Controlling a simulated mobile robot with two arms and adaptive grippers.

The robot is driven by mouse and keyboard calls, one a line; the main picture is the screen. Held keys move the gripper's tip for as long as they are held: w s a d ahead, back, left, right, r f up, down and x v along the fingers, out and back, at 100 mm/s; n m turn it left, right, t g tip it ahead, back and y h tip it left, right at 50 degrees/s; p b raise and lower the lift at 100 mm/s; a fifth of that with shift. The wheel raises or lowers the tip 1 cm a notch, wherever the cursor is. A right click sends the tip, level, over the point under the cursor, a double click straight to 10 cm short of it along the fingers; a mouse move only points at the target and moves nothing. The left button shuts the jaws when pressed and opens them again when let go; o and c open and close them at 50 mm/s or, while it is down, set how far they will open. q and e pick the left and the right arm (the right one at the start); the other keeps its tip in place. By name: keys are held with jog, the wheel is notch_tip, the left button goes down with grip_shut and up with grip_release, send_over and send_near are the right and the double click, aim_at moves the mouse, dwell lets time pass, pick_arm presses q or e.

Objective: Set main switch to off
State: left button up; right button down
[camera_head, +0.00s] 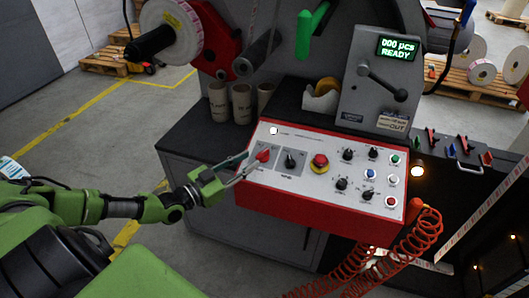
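A red and white control panel (330,207) sits at the front of the machine. A red rotary knob (263,156) is at the panel's left side and looks like the main switch; its label is too small to read. My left gripper (252,162) reaches in from the left, its two fingers apart, with the tips right at the red knob. Whether the fingers touch the knob cannot be told. Nothing is held between them. My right gripper is not in view.
A black knob (290,160) and a red emergency button (320,161) on yellow sit right of the red knob. Cardboard cores (242,103) stand behind the panel. A coiled red hose (405,245) hangs at the front right.

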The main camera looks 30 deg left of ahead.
aim_at(262, 153)
pick_arm(q)
jog(key=x, duration=0.7)
jog(key=shift+w+f, duration=0.1)
jog(key=shift+w, duration=0.1)
grip_shut()
